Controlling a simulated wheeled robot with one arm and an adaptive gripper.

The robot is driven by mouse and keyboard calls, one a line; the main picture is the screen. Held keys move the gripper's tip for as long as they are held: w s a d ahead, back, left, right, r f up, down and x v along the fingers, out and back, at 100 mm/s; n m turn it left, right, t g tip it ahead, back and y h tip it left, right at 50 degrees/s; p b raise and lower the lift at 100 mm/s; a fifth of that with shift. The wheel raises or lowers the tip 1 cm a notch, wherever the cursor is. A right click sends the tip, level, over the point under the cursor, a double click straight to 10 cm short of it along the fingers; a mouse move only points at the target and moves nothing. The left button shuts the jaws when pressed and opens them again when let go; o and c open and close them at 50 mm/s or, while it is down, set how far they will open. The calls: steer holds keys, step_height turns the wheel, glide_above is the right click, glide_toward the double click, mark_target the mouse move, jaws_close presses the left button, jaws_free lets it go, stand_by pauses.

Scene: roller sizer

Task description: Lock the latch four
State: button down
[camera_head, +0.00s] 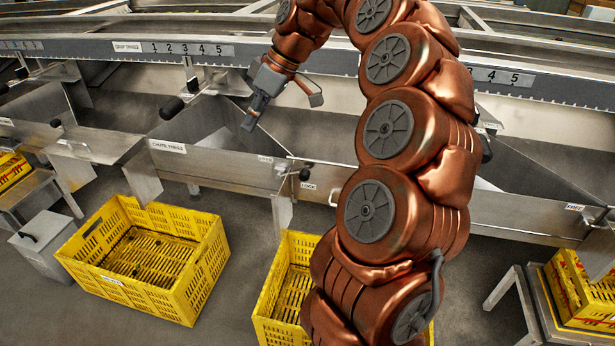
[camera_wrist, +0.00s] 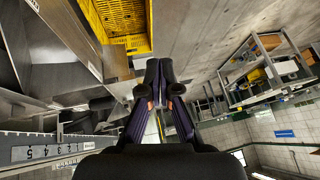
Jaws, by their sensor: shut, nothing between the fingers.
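A latch with a black knob (camera_head: 305,174) sits on the steel chute front, beside a small label reading LOCK (camera_head: 308,186). Another small label (camera_head: 265,158) is to its left, too small to read surely. Which latch is number four cannot be told. My gripper (camera_head: 249,124) hangs above and left of that knob, apart from it, in front of the chute. In the wrist view my gripper's fingers (camera_wrist: 154,68) are together and empty. My arm hides the chute fronts right of the knob.
More black knobs (camera_head: 172,108) are on the left. A label strip (camera_head: 186,49) numbered 1 to 5 runs along the upper rail. Yellow crates (camera_head: 197,278) stand on the floor below the chutes. The chute front left of the latch is clear.

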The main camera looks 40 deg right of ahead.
steer(key=w+d+f+t+b, duration=0.15)
steer(key=d+f+b, duration=0.35)
steer(key=d, duration=0.5)
steer(key=t+h+b, duration=0.1)
steer(key=b, duration=0.4)
glide_above(307, 173)
steer(key=f, duration=1.5)
steer(key=shift+w+a+f, duration=0.1)
steer(key=shift+w, duration=0.2)
steer(key=shift+s+f+b, duration=0.2)
steer(key=shift+f+b, duration=0.3)
steer(key=shift+f, duration=0.55)
steer(key=shift+d+f, duration=0.2)
steer(key=shift+f, duration=0.55)
steer(key=shift+f+t+b, duration=0.1)
steer(key=shift+t+b, duration=0.15)
steer(key=shift+b, duration=0.05)
